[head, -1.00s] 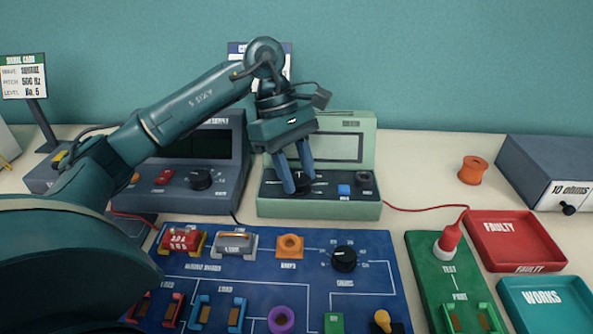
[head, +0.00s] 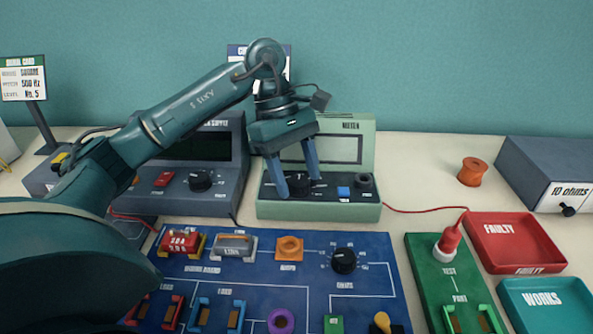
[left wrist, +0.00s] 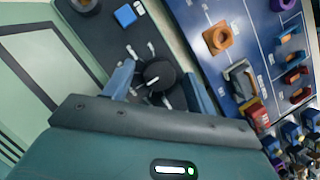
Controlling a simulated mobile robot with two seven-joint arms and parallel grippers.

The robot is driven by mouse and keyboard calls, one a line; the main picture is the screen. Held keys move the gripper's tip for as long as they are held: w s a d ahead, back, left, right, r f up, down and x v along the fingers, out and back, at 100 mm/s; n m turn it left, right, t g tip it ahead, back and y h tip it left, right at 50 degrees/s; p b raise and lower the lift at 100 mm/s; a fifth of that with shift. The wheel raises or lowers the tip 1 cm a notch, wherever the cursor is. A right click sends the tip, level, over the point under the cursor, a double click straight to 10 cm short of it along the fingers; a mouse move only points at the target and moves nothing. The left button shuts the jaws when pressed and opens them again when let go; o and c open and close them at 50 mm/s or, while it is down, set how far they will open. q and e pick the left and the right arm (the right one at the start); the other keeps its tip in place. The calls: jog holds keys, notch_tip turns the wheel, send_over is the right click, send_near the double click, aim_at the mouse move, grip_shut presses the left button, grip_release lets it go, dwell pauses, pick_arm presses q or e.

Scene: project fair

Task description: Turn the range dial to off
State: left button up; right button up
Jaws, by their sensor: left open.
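The meter (head: 360,209) is a pale green box with a grey screen and a dark sloping panel. Its black range dial (head: 300,187) sits on the left of that panel, partly behind my fingers. In the left wrist view the round range dial (left wrist: 158,76) shows a white pointer line. My left gripper (head: 298,194) is open, with one finger on each side of the dial. I cannot tell whether the fingers touch it. In the left wrist view my left gripper (left wrist: 162,80) also straddles the dial. My right gripper is not in view.
A blue button (head: 343,192) and a dark round socket (head: 363,181) are right of the dial. The dark power supply (head: 225,205) stands close on the left. A blue circuit board (head: 300,255) lies in front. A red lead (head: 420,209) runs right.

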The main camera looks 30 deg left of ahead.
pick_arm(q)
jog(key=p+v, duration=0.2)
jog(key=v, duration=1.1)
jog(key=shift+p, duration=0.35)
